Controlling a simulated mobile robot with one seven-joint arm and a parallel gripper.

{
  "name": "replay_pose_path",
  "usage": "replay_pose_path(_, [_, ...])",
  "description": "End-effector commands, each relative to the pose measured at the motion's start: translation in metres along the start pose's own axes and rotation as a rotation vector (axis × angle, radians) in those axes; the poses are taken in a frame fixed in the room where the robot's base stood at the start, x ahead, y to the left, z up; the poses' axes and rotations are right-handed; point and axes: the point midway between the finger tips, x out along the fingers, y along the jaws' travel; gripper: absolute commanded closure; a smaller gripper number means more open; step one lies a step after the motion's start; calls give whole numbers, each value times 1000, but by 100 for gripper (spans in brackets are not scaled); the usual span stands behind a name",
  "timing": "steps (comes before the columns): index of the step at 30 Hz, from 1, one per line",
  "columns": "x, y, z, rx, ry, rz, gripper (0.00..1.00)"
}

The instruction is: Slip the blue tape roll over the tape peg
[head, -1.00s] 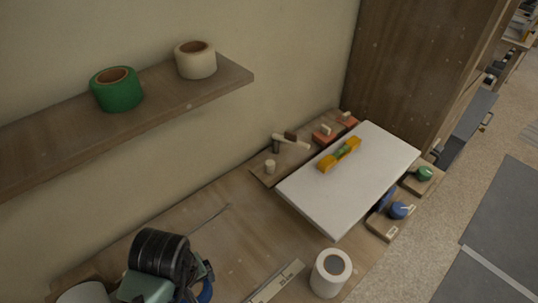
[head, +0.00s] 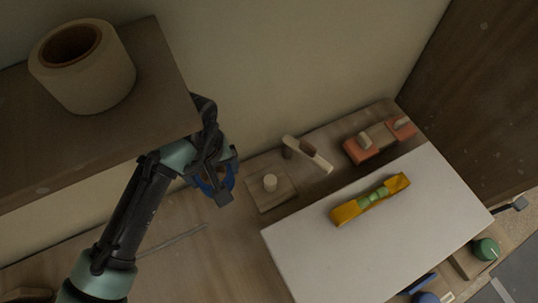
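The blue tape roll (head: 230,181) shows as a blue ring in my gripper (head: 221,187), in the head view. The black fingers are closed on it and hide part of the ring. A short pale peg (head: 270,181), which looks like the tape peg, stands upright on a square wooden base (head: 276,200) on the bench. The roll is to the left of the peg and apart from it in the picture. Its exact height above the bench is hard to tell.
A shelf (head: 168,95) with a cream tape roll (head: 88,75) overhangs at upper left, close to my arm. A mallet (head: 308,155) and orange blocks (head: 362,150) lie behind the peg. A white board (head: 340,255) bears a yellow level (head: 370,200).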

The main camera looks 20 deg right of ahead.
Motion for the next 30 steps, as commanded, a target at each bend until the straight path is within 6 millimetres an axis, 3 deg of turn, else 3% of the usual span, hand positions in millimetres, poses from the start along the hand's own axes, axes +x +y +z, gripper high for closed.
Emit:
replay_pose_path(2, [12,10,-2,26,3,3,68])
replay_pose_path(9, [9,42,-5,109,2,18,68])
replay_pose_path(18, [-2,90,9,248,8,35,68])
replay_pose_path(25, [-11,107,19,305,9,39,68])
replay_pose_path(30, [12,108,24,309,6,38,68])
